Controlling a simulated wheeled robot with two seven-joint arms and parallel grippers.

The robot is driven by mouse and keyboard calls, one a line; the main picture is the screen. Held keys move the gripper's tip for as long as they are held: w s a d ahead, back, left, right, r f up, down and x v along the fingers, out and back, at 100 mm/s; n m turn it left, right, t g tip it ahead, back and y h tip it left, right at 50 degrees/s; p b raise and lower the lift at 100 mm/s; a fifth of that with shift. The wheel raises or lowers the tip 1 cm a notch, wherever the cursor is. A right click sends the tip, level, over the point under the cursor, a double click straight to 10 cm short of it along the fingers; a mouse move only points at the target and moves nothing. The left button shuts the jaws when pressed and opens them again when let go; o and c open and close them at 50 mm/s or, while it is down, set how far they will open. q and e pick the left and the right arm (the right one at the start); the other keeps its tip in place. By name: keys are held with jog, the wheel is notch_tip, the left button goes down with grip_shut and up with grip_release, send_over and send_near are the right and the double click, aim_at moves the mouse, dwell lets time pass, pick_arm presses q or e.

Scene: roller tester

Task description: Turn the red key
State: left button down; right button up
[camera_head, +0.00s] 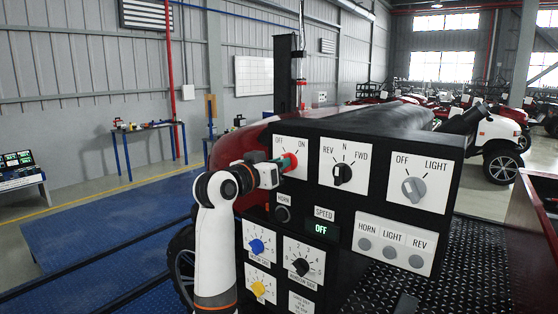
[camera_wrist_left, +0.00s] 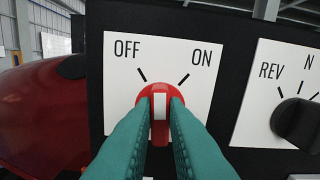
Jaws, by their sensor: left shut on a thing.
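The red key (camera_wrist_left: 159,94) is a red knob with a white stripe on a white plate (camera_wrist_left: 200,45) marked OFF and ON. Its white stripe points straight up, between the OFF and ON marks. The two teal fingers of my left gripper (camera_wrist_left: 159,112) are shut on the key from both sides. In the head view, my left gripper (camera_head: 281,164) reaches the OFF/ON plate (camera_head: 291,145) at the panel's upper left, and the key shows as a small red spot (camera_head: 290,162) partly hidden by it. My right gripper is not in view.
The black panel (camera_head: 325,210) also carries a REV/N/FWD knob (camera_head: 342,173), a grey LIGHT knob (camera_head: 413,189), a HORN button (camera_head: 283,213), a blue knob (camera_head: 257,246) and a yellow knob (camera_head: 258,288). The SPEED display (camera_head: 321,229) reads OFF. A red body (camera_wrist_left: 40,120) lies left of the panel.

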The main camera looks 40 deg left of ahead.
pick_arm(q)
jog(key=n+p, duration=0.2)
jog(key=n, duration=0.3)
jog(key=shift+a+f+n, duration=0.1)
jog(key=shift+n, duration=0.2)
jog(key=shift+p, duration=0.3)
jog(key=c, duration=1.4)
grip_release()
jog(key=shift+c, duration=0.2)
jog(key=shift+s, duration=0.1)
jog(key=s+d+b, duration=0.1)
jog(key=s+b, duration=0.3)
jog(key=s, duration=0.7)
jog(key=shift+s+d, duration=0.15)
jog(key=shift+s, duration=0.25)
